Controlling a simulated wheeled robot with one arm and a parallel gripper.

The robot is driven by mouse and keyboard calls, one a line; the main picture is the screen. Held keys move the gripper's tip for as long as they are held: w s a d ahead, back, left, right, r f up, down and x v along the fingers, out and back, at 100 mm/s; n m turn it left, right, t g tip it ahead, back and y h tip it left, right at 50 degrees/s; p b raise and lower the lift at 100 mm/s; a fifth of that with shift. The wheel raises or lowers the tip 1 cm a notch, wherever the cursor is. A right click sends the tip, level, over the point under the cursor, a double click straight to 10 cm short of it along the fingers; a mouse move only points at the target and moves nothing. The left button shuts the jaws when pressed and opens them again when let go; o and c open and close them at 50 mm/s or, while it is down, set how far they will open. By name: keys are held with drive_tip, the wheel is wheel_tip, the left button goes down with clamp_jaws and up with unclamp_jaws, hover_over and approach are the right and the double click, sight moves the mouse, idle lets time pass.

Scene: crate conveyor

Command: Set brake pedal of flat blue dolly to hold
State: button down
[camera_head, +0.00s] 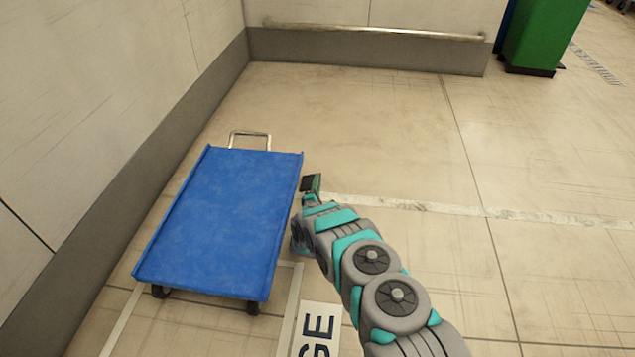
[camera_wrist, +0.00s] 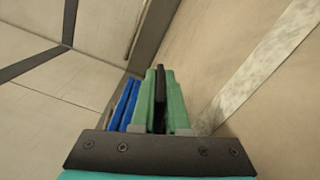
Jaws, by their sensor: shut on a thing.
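The flat blue dolly (camera_head: 222,215) stands on the floor beside the left wall. Its deck is empty, and a metal handle (camera_head: 250,134) shows at its far end. My gripper (camera_head: 311,183) is low beside the dolly's right edge. In the wrist view, the green fingers of my gripper (camera_wrist: 161,90) are closed on a thin black piece (camera_wrist: 160,82), which looks like the brake pedal. The blue edge of the dolly (camera_wrist: 123,104) shows just left of the fingers. The pedal's position, hold or free, cannot be told; in the head view it cannot be made out.
Walls with a grey base band (camera_head: 365,51) close off the left and the back, with a metal rail (camera_head: 375,31) along the back wall. A green bin (camera_head: 543,35) stands at the far right. The floor right of the dolly is clear, with white lines and a lettered marking (camera_head: 318,330).

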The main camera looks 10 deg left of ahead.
drive_tip(key=shift+f, duration=0.1)
idle(0.8)
drive_tip(key=shift+d+f+m+b, duration=0.2)
drive_tip(key=shift+f+m, duration=0.35)
drive_tip(key=shift+m, duration=0.35)
drive_tip(key=shift+d+f+m+b, duration=0.15)
drive_tip(key=shift+f+m, duration=0.35)
drive_tip(key=shift+m, duration=0.4)
drive_tip(key=shift+a+f+m, duration=0.2)
drive_tip(key=shift+f+m, duration=0.95)
drive_tip(key=shift+m, duration=0.65)
drive_tip(key=c, duration=0.9)
unclamp_jaws()
drive_tip(key=shift+s, duration=0.1)
drive_tip(key=shift+s+a+p, duration=0.15)
drive_tip(key=shift+s+p, duration=0.2)
drive_tip(key=shift+s, duration=3.5)
